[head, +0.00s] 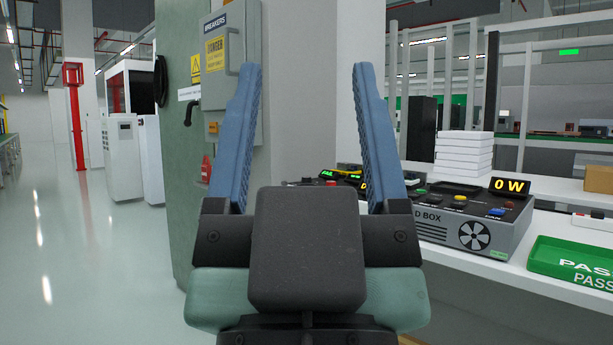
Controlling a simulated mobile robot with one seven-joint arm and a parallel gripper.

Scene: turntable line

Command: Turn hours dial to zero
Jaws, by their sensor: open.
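My gripper (306,72) fills the middle of the head view. Its two blue fingers point up and stand wide apart, with nothing between them. I cannot make out an hours dial in this view. A grey load box (466,222) with a fan grille, coloured buttons and a display reading 0 W stands on the bench at right. A dark device (345,178) with lit displays sits behind my right finger and is partly hidden by it. My gripper touches none of these.
The white bench (545,278) runs along the right. On it are a green PASS tray (575,262) and a stack of white boxes (463,153). A green-grey cabinet (177,120) and a breaker box (230,70) stand behind my gripper. Open floor (75,250) lies at left.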

